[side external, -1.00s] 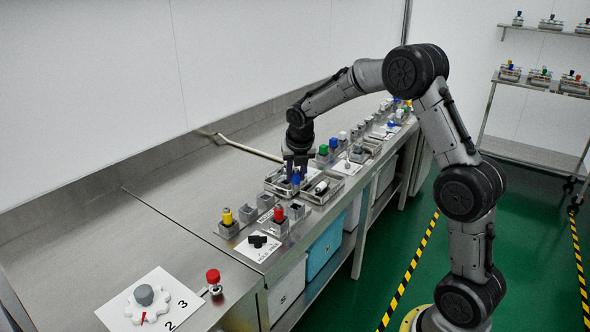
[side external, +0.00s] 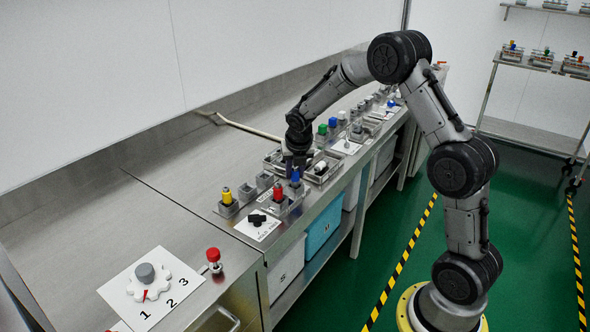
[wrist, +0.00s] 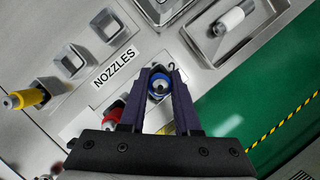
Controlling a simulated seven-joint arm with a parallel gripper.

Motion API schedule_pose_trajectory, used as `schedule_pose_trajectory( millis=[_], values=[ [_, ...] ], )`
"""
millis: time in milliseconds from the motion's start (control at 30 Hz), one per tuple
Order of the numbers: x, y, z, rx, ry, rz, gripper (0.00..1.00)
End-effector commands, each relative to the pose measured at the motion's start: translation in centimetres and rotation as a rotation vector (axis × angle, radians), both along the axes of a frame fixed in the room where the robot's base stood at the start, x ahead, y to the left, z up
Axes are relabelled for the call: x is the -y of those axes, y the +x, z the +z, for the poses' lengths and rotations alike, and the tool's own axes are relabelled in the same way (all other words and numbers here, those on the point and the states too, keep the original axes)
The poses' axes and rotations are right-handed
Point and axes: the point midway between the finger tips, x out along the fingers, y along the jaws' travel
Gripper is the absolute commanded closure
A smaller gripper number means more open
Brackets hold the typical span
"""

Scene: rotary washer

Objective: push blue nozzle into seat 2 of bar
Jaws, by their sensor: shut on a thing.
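The blue nozzle (side external: 295,176) is upright between the fingers of my gripper (side external: 290,160), which is shut on it at the bar's second seat. In the wrist view, the blue nozzle (wrist: 159,87) sits between the two dark fingers, beside the printed 2. The metal bar (side external: 282,208) stands near the counter's front edge. A red nozzle (side external: 278,192) stands in its other seat, and it also shows beside the left finger in the wrist view (wrist: 113,114). The fingers hide most of seat 2, so I cannot tell how deep the blue nozzle is in it.
A yellow nozzle (side external: 227,196) stands in a holder left of empty holders (side external: 247,191). A metal tray (wrist: 193,45) with a white-and-black cylinder (wrist: 229,20) lies beyond the bar. A black knob (side external: 256,220) is in front.

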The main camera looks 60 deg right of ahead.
Motion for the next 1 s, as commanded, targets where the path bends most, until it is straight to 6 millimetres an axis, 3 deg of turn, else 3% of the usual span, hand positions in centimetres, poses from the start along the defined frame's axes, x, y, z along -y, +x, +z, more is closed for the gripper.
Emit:
schedule_pose_trajectory(
  millis=[1000],
  values=[
    [0.01,0.0,-0.97,-0.001,-0.001,0.0,1.0]
  ],
)
